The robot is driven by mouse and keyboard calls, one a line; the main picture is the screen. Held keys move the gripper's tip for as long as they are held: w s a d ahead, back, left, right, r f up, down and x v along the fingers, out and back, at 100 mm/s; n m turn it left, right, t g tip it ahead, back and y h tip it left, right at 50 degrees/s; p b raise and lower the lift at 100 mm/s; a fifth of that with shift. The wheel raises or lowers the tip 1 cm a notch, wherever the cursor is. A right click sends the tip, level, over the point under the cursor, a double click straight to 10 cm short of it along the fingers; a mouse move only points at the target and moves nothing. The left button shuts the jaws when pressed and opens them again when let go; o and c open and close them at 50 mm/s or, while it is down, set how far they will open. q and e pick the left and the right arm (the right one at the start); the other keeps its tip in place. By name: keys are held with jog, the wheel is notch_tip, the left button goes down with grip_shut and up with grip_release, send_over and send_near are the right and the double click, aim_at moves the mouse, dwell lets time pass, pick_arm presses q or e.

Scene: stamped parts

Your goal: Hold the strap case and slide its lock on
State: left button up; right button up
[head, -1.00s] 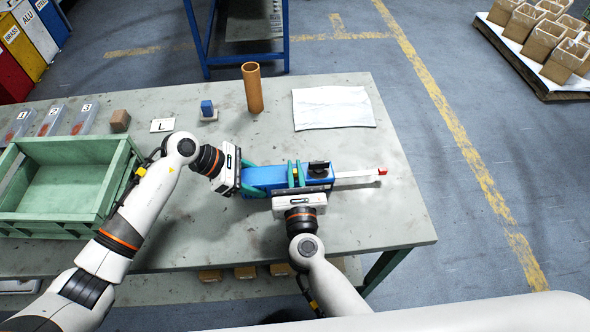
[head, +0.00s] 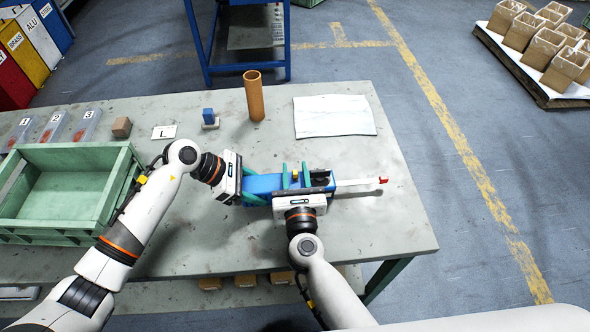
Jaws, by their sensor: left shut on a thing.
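The strap case is a long blue box (head: 262,184) lying on the bench, with a white strap (head: 355,182) with a red tip sticking out of its right end. My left gripper (head: 256,190) is shut on the left part of the case, its green fingers along the sides. My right gripper (head: 295,174) has its green fingers spread over the case, apart from each other. A small yellow piece (head: 295,176) shows between them. A dark piece (head: 320,179) sits on the case's right end; I cannot tell which of these is the lock. My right gripper's body hides the case's near side.
A green crate (head: 122,172) stands at the left. Behind are a brown tube (head: 253,96), a small blue block (head: 207,112), a brown block (head: 121,127), an L card (head: 164,132) and a white sheet (head: 333,116). The bench's right end is clear.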

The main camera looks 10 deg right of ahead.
jog(key=s, duration=1.1)
jog(key=shift+s, duration=0.2)
pick_arm(q)
jog(key=o, duration=1.3)
jog(key=v, duration=1.2)
pick_arm(e)
jog(key=shift+f, duration=0.1)
